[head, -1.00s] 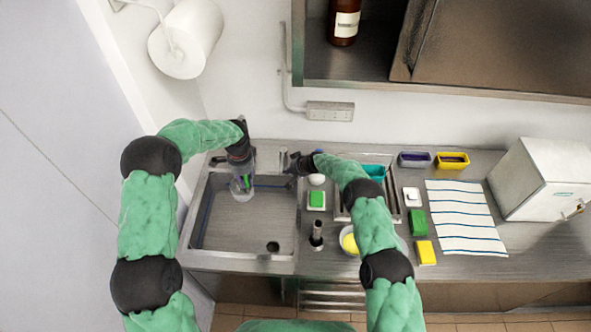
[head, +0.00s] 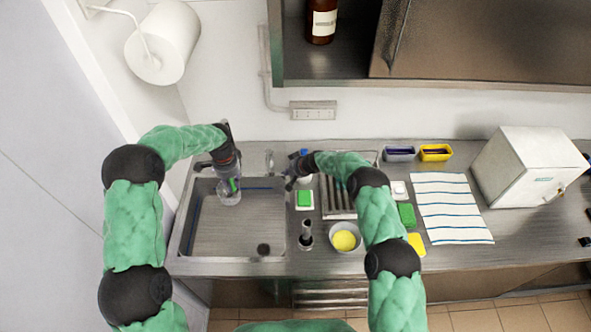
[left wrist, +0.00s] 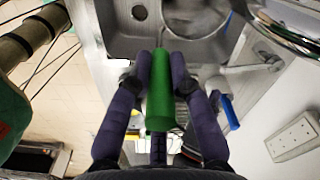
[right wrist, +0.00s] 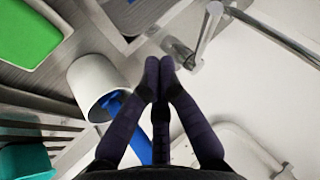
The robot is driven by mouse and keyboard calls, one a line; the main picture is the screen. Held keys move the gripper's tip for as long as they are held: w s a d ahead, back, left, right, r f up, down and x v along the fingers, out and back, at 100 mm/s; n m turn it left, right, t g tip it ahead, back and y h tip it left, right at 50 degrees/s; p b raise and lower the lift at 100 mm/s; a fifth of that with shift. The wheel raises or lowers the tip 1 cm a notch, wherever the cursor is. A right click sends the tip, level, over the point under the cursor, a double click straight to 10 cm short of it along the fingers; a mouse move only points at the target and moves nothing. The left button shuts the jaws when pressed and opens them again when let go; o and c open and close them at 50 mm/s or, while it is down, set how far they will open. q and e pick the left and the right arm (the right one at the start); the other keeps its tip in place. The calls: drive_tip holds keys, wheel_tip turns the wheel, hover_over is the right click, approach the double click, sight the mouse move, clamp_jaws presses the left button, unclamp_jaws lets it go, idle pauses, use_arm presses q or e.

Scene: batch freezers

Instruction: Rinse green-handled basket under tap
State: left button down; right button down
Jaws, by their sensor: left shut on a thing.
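The green-handled basket (head: 229,196) hangs over the back left of the sink (head: 186,240). My left gripper (head: 228,178) is shut on its green handle, which shows between the fingers in the left wrist view (left wrist: 160,95). The basket's body looks clear or meshed and is hard to make out. The tap (head: 270,160) stands behind the sink, to the right of the basket; it also shows in the right wrist view (right wrist: 207,35). My right gripper (head: 288,179) is near the tap's right side, its fingertips together and empty in the right wrist view (right wrist: 161,66).
A white cup with a blue-handled brush (right wrist: 95,85) stands close by my right gripper. A green sponge on a white dish (head: 305,199), a rack (head: 338,208) and a bowl with something yellow (head: 345,238) lie right of the sink. A striped cloth (head: 450,210) lies farther right.

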drive_tip(key=v, duration=0.7)
drive_tip(key=shift+s, duration=0.25)
drive_tip(key=shift+r, duration=0.1)
use_arm(q)
drive_tip(key=s+d+b, duration=0.1)
drive_tip(key=s+d, duration=0.2)
drive_tip(key=s, duration=0.4)
drive_tip(key=shift+d, duration=0.3)
use_arm(e)
drive_tip(key=shift+f, duration=0.55)
idle(1.1)
use_arm(q)
drive_tip(key=s+d+r+p, duration=0.1)
drive_tip(key=s+d+r, duration=0.1)
drive_tip(key=s+r, duration=0.2)
drive_tip(key=shift+s+d, duration=0.15)
drive_tip(key=shift+s, duration=0.2)
use_arm(e)
drive_tip(key=shift+r, duration=0.75)
idle(0.9)
